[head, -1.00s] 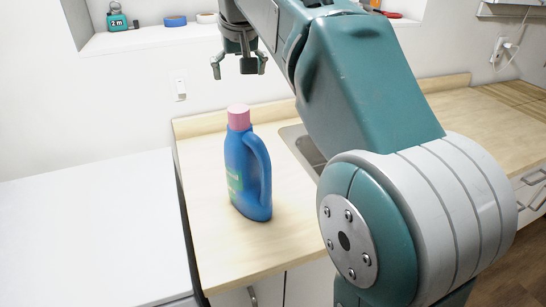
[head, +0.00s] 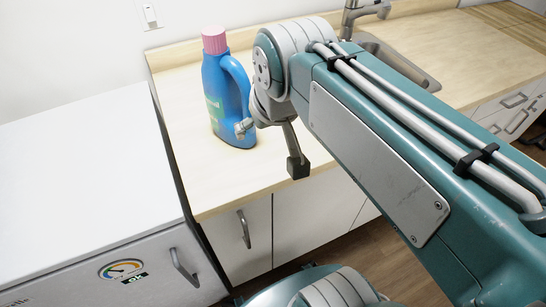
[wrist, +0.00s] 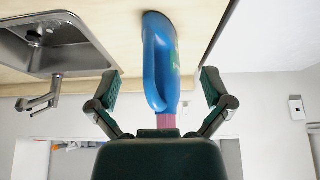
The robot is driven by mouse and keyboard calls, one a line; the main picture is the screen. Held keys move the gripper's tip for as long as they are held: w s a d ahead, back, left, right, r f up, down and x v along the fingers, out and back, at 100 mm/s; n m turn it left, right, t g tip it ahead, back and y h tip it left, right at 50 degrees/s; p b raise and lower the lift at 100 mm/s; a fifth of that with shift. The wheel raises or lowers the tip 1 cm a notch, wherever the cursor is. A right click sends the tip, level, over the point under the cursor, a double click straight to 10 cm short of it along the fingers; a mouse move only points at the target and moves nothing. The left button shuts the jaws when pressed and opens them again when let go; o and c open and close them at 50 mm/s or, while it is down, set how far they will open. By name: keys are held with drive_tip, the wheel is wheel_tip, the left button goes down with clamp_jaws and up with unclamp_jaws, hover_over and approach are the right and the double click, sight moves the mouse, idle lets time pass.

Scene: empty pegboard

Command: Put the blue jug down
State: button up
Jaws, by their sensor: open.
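The blue jug (head: 215,95) with a pink cap stands upright on the wooden counter (head: 205,185), near its left end. A green label shows on its side. My gripper (head: 270,146) is open, low at the jug's right front, with one finger overlapping the jug in the head view. In the wrist view, which is upside down, the jug (wrist: 160,55) shows between the two spread fingers of my gripper (wrist: 160,92), with a gap on each side. Its handle faces left there. I cannot tell whether any part of the gripper touches it.
A sink with a tap (head: 362,12) lies right of the jug, partly behind my arm. A white appliance (head: 80,170) with a flat, empty top stands left of the counter. Bare counter lies in front of the jug.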

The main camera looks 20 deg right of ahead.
sight(213, 53)
drive_tip(key=s+f, duration=0.5)
drive_tip(key=f, duration=0.1)
drive_tip(key=w+d+n+g+h, duration=0.2)
drive_tip(key=w+d+n+h, duration=0.15)
drive_tip(key=n, duration=0.35)
drive_tip(key=w+a+r+n+t+h, duration=0.4)
drive_tip(key=w+a+n+t+h, duration=0.1)
drive_tip(key=w+n, duration=0.5)
drive_tip(key=w+a+r+n+t+h, duration=0.3)
drive_tip(key=w+a+n+t+h, duration=0.15)
drive_tip(key=w+n, duration=0.55)
drive_tip(key=x, duration=0.5)
drive_tip(key=shift+w+r, duration=0.15)
drive_tip(key=shift+w, duration=0.2)
drive_tip(key=x, duration=0.5)
drive_tip(key=shift+w+a, duration=0.2)
drive_tip(key=shift+w, duration=0.2)
drive_tip(key=c, duration=1.3)
